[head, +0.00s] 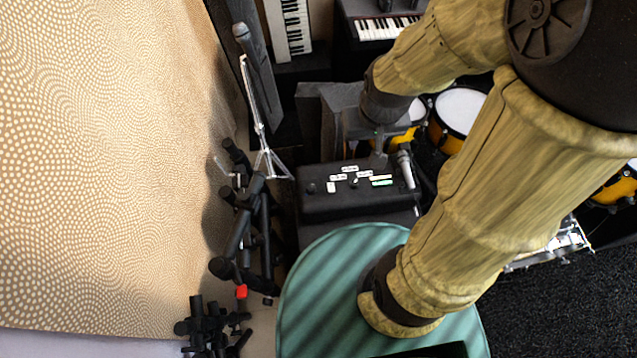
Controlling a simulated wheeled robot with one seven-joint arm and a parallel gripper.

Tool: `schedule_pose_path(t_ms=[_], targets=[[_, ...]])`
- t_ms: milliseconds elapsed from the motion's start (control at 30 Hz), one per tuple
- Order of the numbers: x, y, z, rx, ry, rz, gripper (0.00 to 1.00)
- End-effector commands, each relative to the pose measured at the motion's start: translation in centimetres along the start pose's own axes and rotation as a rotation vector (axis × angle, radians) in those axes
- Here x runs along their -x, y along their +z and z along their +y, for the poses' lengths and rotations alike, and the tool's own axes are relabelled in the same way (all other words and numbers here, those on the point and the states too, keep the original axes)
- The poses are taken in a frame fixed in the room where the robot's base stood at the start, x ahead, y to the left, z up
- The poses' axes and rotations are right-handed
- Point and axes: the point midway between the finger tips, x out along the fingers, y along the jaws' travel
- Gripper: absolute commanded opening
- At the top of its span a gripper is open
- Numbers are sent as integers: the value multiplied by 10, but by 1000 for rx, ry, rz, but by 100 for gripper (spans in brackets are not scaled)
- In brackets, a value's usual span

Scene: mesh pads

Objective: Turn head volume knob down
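A black box-shaped amp head (340,205) stands in the middle of the head view, with several small white and green labels on its top. A small dark round knob (311,188) shows at its left, and another dark knob (354,183) shows among the labels. Which one is the volume knob is too small to read. My gripper (379,158) is above the far edge of the box, right of its middle, with the grey fingers pointing down. It appears apart from both knobs. Its finger gap cannot be made out.
A microphone (405,168) stands close to the box's right end. Black stands (250,225) and a silver tripod stand (262,135) are on the left. Yellow drums (460,110) and keyboards (290,28) are behind. A patterned wall (100,160) bounds the left.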

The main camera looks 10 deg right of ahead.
Motion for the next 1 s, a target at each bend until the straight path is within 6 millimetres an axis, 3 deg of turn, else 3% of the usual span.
schedule_pose_path(t_ms=[200, 267, 300, 467, 1000], targets=[[0, 0, 0, 0, 0, 0, 36], [0, 0, 0, 0, 0, 0, 46], [-2, 0, 0, -1, 0, 0, 50], [-22, -4, -4, -21, -3, -11, 50], [-174, -47, -47, -254, 3, -125, 50]])
